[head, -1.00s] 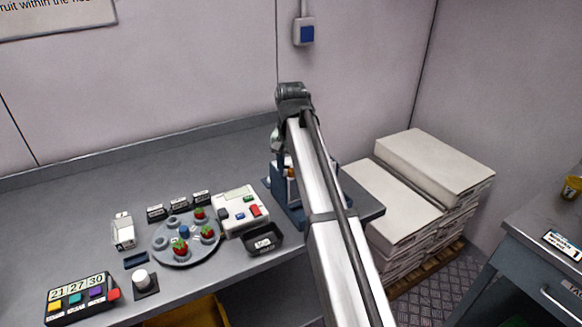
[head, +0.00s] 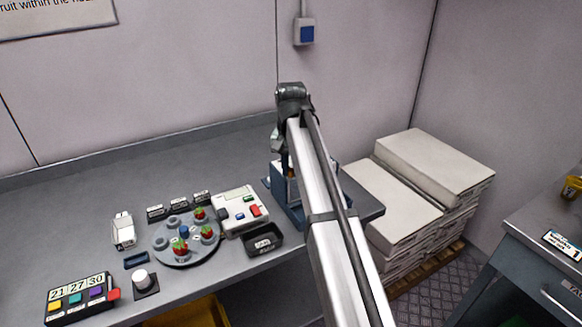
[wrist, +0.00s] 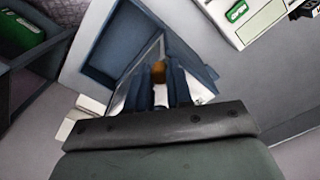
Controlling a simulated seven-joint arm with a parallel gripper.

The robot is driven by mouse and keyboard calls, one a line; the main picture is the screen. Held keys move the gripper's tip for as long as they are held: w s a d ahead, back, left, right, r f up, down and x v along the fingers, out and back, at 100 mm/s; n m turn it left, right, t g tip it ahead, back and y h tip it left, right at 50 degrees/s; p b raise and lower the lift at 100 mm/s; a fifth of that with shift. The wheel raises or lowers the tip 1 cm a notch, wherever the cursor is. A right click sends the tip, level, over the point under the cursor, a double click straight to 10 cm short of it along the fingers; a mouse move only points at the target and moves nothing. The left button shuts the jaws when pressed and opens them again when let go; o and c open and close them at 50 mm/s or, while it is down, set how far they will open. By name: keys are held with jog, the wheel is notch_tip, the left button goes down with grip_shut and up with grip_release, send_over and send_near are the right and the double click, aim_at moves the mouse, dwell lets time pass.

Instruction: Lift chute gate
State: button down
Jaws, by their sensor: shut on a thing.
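The chute (head: 294,212) is a blue-grey frame at the right end of the bench, largely hidden behind my arm in the head view. In the wrist view its blue walls (wrist: 104,70) surround a pale inner panel. My gripper (wrist: 172,88) is inside this frame, its two dark blue fingers close together around a small orange-brown piece (wrist: 158,70), which looks like the gate's handle. The gate itself is mostly hidden by the fingers, so I cannot tell how high it stands. In the head view the fingers are hidden behind my arm.
Left of the chute stand a white device with coloured buttons (head: 228,197), a black tray (head: 277,242) and a round grey plate (head: 165,251) with strawberries. White stacked boxes (head: 435,165) stand right of the bench. The bench's back strip is clear.

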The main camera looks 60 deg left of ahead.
jog(key=shift+a+r, duration=0.1)
jog(key=shift+r, duration=2.65)
jog(key=c, duration=1.4)
grip_release()
jog(key=shift+r, duration=0.1)
jog(key=o, duration=0.4)
notch_tip(320, 180, up, 7)
jog(key=shift+r, duration=0.15)
